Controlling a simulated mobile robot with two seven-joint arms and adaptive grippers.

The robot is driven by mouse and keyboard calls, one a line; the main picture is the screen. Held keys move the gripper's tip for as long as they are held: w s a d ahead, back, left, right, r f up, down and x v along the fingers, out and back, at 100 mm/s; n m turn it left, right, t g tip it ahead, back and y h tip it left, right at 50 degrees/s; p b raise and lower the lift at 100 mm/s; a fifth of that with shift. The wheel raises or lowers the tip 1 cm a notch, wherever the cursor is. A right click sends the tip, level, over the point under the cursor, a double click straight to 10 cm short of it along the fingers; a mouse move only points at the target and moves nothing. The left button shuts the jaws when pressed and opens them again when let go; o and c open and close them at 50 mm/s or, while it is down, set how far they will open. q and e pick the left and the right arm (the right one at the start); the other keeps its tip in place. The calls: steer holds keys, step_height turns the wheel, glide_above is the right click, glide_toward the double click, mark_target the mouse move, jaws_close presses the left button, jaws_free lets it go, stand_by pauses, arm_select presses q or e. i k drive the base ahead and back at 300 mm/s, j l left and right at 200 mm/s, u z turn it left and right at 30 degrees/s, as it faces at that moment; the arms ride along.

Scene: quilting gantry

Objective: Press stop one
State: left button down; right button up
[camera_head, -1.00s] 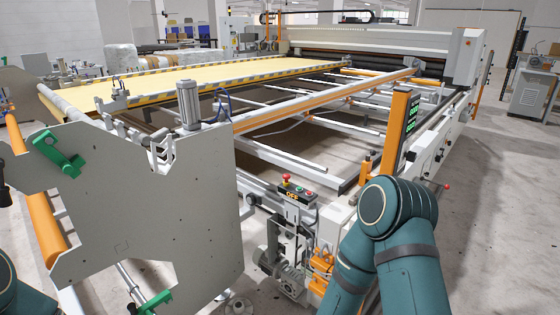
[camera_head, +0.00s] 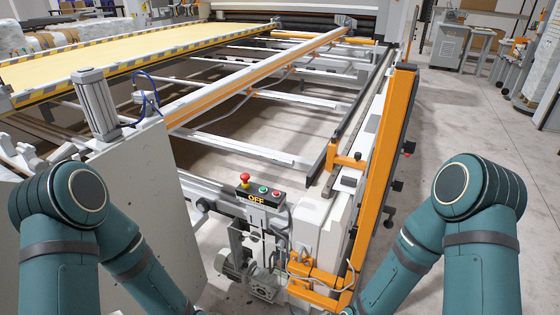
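A small dark control box (camera_head: 258,192) sits on the near end of the machine frame, a little left of the picture's middle. A red mushroom-shaped stop button (camera_head: 244,179) on a yellow base stands at its left end. A green button (camera_head: 263,190) and a red button (camera_head: 277,194) are to its right. The front of the box reads "OFF". My two teal arms stand at the left and right of the view, bent downward. Both grippers are below the picture's edge, so their state is hidden.
An orange upright post (camera_head: 385,170) rises right of the box. A grey metal side plate (camera_head: 150,215) with a cylinder (camera_head: 98,104) stands to the left. Orange and white rails cross the gantry behind. The concrete floor (camera_head: 470,120) at the right is clear.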

mark_target(244, 177)
steer(key=i+j+z, duration=0.25)
steer(key=z, duration=0.25)
steer(key=i+j+z, duration=0.2)
steer(key=j+z, duration=0.25)
steer(key=i+j+z, duration=0.2)
steer(key=j, duration=0.15)
steer(key=j+z, duration=0.2)
steer(key=j, duration=0.2)
